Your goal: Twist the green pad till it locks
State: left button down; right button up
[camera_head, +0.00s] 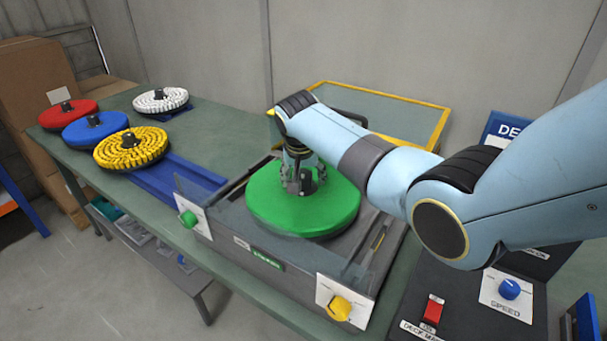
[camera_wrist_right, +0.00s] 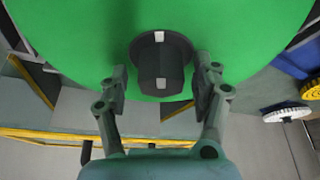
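The green pad (camera_head: 265,205) is a round disc lying in the grey deck tray (camera_head: 240,238). It fills much of the right wrist view (camera_wrist_right: 80,50). A dark knob (camera_wrist_right: 160,65) with small white marks rises from its centre. My right gripper (camera_head: 300,183) is down at the pad's centre, with one finger on each side of the knob. In the right wrist view the fingers (camera_wrist_right: 160,88) stand apart, with a narrow gap to the knob on both sides, so the gripper looks open. The knob is partly hidden in the head view. My left gripper is not in view.
Red (camera_head: 67,112), blue (camera_head: 95,128), yellow (camera_head: 131,148) and white (camera_head: 161,99) pads lie on the bench at left. The deck has a green knob (camera_head: 188,218) and a yellow knob (camera_head: 339,307). A yellow-edged panel (camera_head: 415,105) stands behind. A control box with a blue speed knob (camera_head: 509,288) is at right.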

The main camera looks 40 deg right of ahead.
jog(key=v, duration=1.2)
jog(key=shift+s, duration=0.1)
dwell(0.4)
